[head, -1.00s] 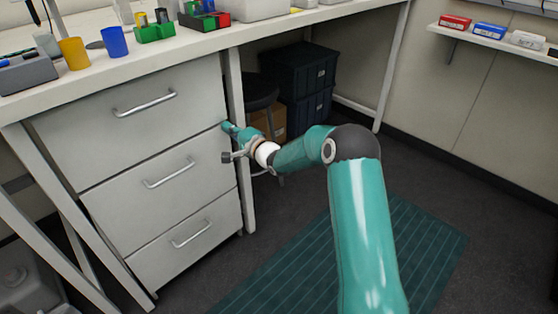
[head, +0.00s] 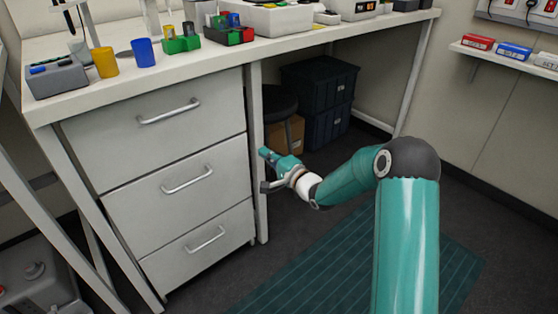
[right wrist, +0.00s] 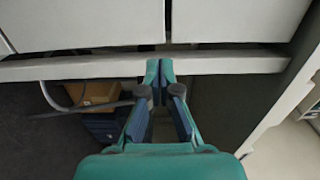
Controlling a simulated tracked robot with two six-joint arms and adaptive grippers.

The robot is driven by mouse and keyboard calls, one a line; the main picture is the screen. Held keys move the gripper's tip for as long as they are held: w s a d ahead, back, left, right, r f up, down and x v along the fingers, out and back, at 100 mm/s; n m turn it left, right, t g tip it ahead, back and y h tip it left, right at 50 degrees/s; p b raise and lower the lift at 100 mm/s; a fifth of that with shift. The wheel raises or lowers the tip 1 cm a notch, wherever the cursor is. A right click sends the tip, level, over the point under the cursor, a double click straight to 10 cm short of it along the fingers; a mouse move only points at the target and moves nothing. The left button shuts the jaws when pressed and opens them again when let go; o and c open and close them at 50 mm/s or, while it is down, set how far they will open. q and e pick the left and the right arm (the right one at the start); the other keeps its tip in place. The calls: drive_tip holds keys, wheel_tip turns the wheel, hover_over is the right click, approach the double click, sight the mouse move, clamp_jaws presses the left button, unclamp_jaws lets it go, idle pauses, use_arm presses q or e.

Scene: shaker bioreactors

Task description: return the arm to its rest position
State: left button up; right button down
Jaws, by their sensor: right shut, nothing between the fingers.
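My right arm, teal with a dark elbow, reaches in from the lower right in the head view. Its right gripper (head: 264,170) is in front of the bench leg, just right of the drawer cabinet (head: 160,190). In the right wrist view the fingers of this gripper (right wrist: 160,75) meet at the tips and hold nothing. I cannot tell whether the fingertips touch the bench frame. My left arm and left gripper are not in view.
The bench top (head: 200,62) carries a yellow cup (head: 105,62), a blue cup (head: 144,52) and colored racks. Dark crates (head: 320,100), a cardboard box (head: 287,134) and a stool (head: 270,101) stand under the bench. A green mat (head: 350,268) lies on open floor.

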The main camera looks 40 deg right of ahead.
drive_tip(key=s, duration=0.5)
drive_tip(key=w+a+f+n+g+y, duration=0.1)
drive_tip(key=w+a+f+y, duration=0.15)
drive_tip(key=a, duration=0.45)
drive_tip(key=w+a+f+y, duration=0.1)
drive_tip(key=a+f, duration=0.2)
drive_tip(key=a, duration=0.3)
drive_tip(key=s+a+f+n+g+y, duration=0.1)
drive_tip(key=s+a+f+g, duration=0.2)
drive_tip(key=a+f, duration=0.35)
drive_tip(key=s+a+f+n+g, duration=0.1)
drive_tip(key=s+a+f+g, duration=0.2)
drive_tip(key=a+f, duration=0.35)
drive_tip(key=s+a+f+n+g, duration=0.3)
drive_tip(key=s+f+n+g, duration=0.3)
drive_tip(key=s, duration=0.6)
drive_tip(key=s+a+f+n+g, duration=0.4)
drive_tip(key=s+f+n, duration=0.3)
drive_tip(key=s, duration=0.5)
wheel_tip(320, 180, up, 34)
drive_tip(key=p, duration=3.4)
drive_tip(key=shift+w+d, duration=0.15)
drive_tip(key=shift+w, duration=0.15)
drive_tip(key=shift+f, duration=0.15)
